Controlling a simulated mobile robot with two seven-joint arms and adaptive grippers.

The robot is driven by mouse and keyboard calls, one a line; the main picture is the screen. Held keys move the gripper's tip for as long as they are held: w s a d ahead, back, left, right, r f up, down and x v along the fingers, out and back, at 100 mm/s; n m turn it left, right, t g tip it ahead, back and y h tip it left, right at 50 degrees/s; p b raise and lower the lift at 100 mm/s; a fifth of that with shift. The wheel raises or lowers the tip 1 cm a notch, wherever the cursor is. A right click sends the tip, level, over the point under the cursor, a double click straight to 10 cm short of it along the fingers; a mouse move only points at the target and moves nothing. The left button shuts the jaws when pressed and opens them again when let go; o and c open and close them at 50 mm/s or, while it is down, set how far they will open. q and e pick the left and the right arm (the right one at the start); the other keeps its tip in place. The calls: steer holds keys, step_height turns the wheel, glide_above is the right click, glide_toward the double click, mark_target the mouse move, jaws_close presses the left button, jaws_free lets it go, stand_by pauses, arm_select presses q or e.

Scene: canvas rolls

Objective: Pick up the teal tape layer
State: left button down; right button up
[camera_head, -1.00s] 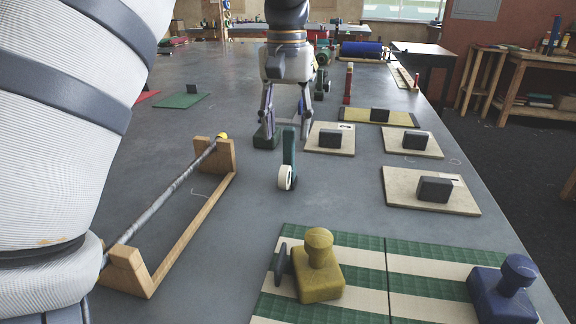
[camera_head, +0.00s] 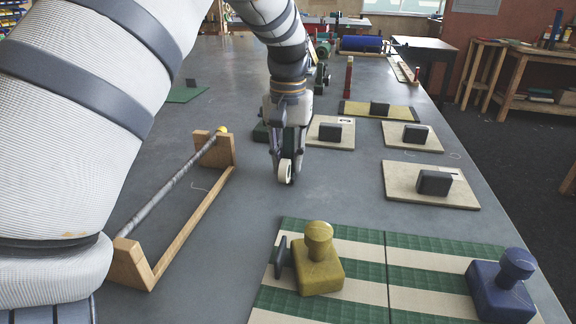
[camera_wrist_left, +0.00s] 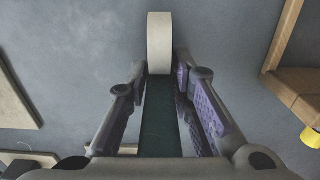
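The teal tape layer has a white roll (camera_head: 285,172) at its near end in the head view. My left gripper (camera_head: 287,160) is down over it and mostly hides its teal body. In the left wrist view the white roll (camera_wrist_left: 159,42) stands just beyond the fingertips, and the teal body (camera_wrist_left: 160,130) runs back between the fingers. My left gripper also shows there (camera_wrist_left: 162,80), open, with one finger on each side of the teal body and gaps beside the pads. Fingertip contact is not clear. My right gripper is not in view.
A wooden rack with a grey rod (camera_head: 165,190) stands left of the gripper. Pale boards with dark blocks (camera_head: 432,183) lie to the right. A striped green mat (camera_head: 365,265) with a yellow stamp (camera_head: 319,262) and a blue stamp (camera_head: 503,288) is in front.

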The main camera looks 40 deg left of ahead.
mark_target(288, 143)
arm_select(q)
step_height(288, 143, up, 3)
steer(key=shift+w+r, duration=0.1)
steer(key=shift+r, duration=0.1)
steer(key=d+r, duration=0.9)
steer(key=d, duration=0.5)
steer(key=shift+w+r, duration=0.2)
steer(key=shift+r, duration=0.1)
